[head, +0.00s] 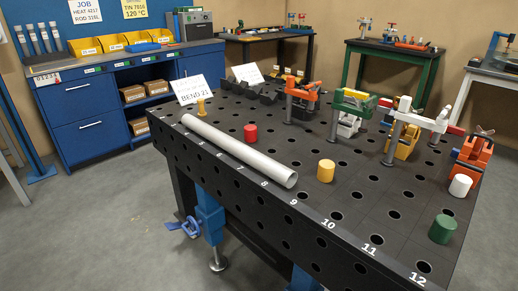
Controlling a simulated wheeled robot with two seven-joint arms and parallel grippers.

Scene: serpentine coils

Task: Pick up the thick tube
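The thick tube (238,150) is a long, straight, light grey pipe. It lies on the black perforated table (380,205) along its near left edge, beside the printed hole numbers. It slants from the far left down to the near right, and its near end is by the number 9. Nothing touches it from above. Neither of my grippers shows in the head view.
Short pegs in red (250,133), yellow (326,170), white (460,185) and green (442,229) stand on the table. Orange and green clamps (303,95) stand behind. A sign (190,89) stands near the tube's far end. A blue workbench (95,105) is at the back left.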

